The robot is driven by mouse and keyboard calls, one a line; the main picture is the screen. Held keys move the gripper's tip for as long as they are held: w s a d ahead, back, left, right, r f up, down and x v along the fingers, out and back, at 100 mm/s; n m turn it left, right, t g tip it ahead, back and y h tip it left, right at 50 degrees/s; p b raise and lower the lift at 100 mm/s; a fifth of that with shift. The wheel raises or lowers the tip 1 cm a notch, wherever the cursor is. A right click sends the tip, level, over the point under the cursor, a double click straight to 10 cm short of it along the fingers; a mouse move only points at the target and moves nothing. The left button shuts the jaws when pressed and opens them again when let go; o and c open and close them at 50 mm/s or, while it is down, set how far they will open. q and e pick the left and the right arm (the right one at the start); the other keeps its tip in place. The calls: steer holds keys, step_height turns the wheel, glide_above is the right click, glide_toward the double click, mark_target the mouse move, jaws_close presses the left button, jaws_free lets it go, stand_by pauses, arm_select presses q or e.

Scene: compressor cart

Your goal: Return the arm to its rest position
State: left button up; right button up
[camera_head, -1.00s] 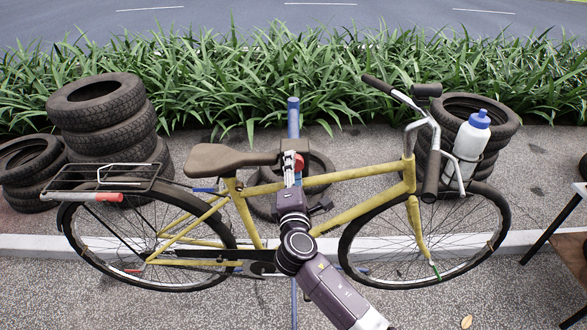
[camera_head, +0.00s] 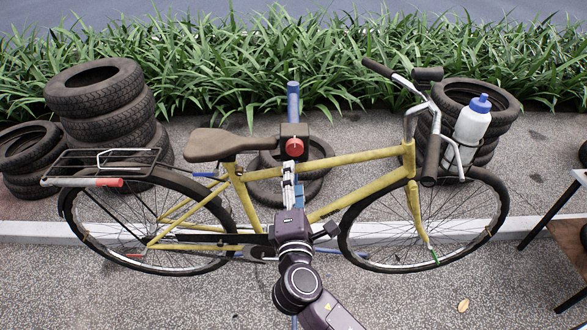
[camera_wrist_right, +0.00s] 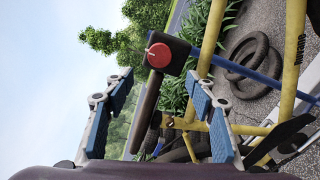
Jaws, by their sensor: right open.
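My right gripper (camera_head: 289,168) is in front of the yellow bicycle frame, just below the red knob (camera_head: 294,147) in the head view. Its arm comes up from the bottom of the picture. In the right wrist view the two blue-padded fingers (camera_wrist_right: 160,82) are spread apart with nothing between them. The red knob (camera_wrist_right: 159,55) shows beyond the fingertips, on the dark clamp of the blue stand. My left gripper is not in view.
The yellow bicycle (camera_head: 350,203) hangs on the blue repair stand (camera_head: 293,103). Stacked tyres (camera_head: 105,128) stand behind on the left, more on the right. A white bottle (camera_head: 470,130) sits by the handlebar. A table (camera_head: 563,225) edges in at right. The near pavement is mostly clear.

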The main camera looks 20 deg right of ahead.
steer(key=shift+s+a, duration=0.15)
steer(key=shift+s, duration=0.35)
